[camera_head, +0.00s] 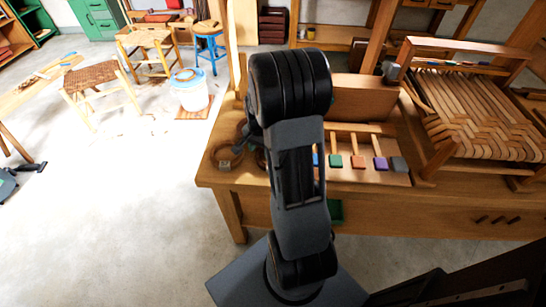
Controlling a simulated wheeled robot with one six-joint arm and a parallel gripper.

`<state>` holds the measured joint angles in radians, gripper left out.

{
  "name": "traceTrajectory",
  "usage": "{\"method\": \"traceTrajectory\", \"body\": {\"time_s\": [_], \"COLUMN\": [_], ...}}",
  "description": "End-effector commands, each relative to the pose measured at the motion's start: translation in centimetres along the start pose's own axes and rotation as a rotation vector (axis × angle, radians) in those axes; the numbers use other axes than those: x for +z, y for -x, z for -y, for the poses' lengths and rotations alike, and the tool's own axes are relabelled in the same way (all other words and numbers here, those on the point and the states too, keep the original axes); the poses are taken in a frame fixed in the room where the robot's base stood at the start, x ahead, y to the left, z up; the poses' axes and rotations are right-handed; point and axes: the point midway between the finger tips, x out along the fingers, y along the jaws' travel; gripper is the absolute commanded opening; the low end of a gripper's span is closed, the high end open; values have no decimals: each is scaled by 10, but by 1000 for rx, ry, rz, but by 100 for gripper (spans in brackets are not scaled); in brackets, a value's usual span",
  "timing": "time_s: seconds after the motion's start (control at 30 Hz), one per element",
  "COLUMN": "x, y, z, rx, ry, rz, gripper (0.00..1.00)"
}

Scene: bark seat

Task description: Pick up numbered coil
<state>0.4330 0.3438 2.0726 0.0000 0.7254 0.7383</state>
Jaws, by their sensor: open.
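A brown coil (238,158) with a small pale tag lies on the left end of the wooden workbench (212,178). Any number on the tag is too small to read. Part of what looks like a second coil (261,158) shows just to its right, mostly hidden behind my arm. My gripper (243,138) shows only in part, as dark pieces at the left side of my arm, just above and behind the coil. It is open, and I see nothing held in it. Whether it touches the coil cannot be told.
A wooden rack (385,177) with colour-tipped pieces stands right of my arm on the bench. A woven seat frame (480,115) fills the bench's right side. A white bucket (190,96), a blue stool (209,45) and wooden stools stand back left.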

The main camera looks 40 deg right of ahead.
Motion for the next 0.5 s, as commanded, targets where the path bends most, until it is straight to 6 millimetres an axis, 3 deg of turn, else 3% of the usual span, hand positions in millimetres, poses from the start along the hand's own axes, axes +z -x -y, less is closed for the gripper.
{"method": "traceTrajectory", "body": {"time_s": [0.17,0.5], "x": [0,0], "y": [0,0], "z": [0,0], "rx": [0,0], "ry": [0,-1], "rz": [0,0], "gripper": [52,20]}}
